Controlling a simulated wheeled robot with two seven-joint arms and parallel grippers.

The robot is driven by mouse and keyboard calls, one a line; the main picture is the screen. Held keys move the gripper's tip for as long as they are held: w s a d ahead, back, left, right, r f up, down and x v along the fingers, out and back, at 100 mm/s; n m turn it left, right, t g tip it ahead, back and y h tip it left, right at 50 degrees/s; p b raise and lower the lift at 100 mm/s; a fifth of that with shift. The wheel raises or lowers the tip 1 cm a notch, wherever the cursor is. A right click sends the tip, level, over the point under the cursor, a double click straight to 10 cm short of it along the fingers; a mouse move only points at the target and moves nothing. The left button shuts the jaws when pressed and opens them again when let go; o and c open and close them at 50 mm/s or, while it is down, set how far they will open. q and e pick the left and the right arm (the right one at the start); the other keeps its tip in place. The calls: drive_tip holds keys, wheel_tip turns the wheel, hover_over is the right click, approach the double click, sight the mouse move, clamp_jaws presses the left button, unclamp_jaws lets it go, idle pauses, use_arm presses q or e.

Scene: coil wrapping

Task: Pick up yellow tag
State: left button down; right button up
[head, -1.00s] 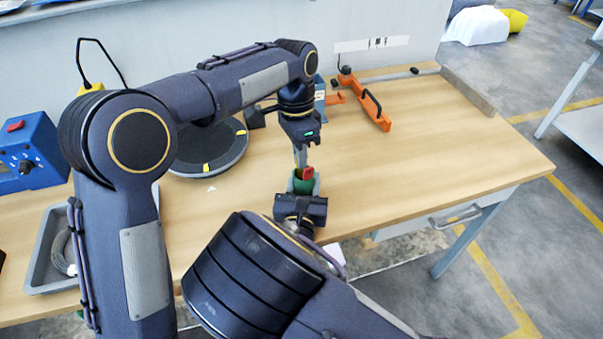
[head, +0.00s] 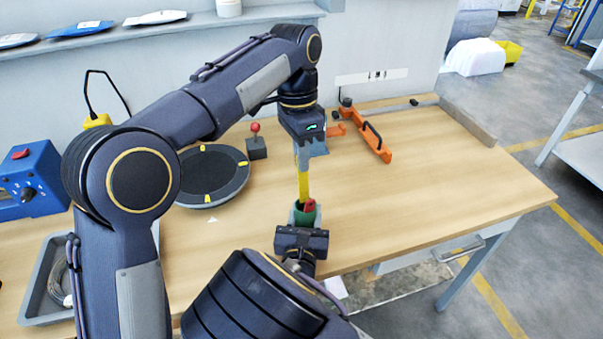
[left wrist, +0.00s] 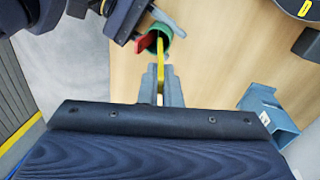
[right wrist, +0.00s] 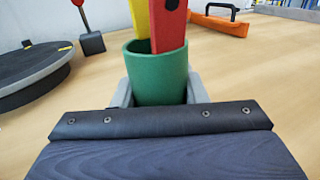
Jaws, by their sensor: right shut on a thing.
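The yellow tag (head: 303,184) stands upright below my left gripper (head: 304,152). The left jaws are shut on its upper part; the strip also shows between the fingers in the left wrist view (left wrist: 160,52). Its lower end is hidden by the rim of the green cup (head: 304,217). A red tag (head: 309,205) leans in the same cup, in front of the yellow one in the right wrist view (right wrist: 168,28). My right gripper (right wrist: 158,92) is shut around the green cup (right wrist: 158,78) and holds it near the table's front edge.
A dark round turntable (head: 212,173) with yellow marks and a red-knobbed box (head: 256,146) stand left of the left gripper. An orange tool (head: 372,139) lies behind right. A grey tray (head: 45,300) holds a coil. The table's right part is clear.

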use_arm(q)
wheel_tip(320, 180, up, 4)
drive_tip(key=shift+a+f, duration=0.15)
drive_tip(key=shift+f, duration=0.05)
drive_tip(key=s+a, duration=0.2)
drive_tip(key=a, duration=0.6)
drive_tip(key=s+a, duration=0.3)
drive_tip(key=a, duration=0.6)
drive_tip(key=shift+s+f, duration=0.15)
drive_tip(key=shift+s, duration=0.15)
drive_tip(key=shift+d, duration=0.1)
use_arm(e)
drive_tip(key=o, duration=1)
drive_tip(key=s, duration=0.4)
drive_tip(key=s+a, duration=0.1)
drive_tip(key=s, duration=0.7)
drive_tip(key=shift+a, duration=0.15)
drive_tip(key=shift+s, duration=0.1)
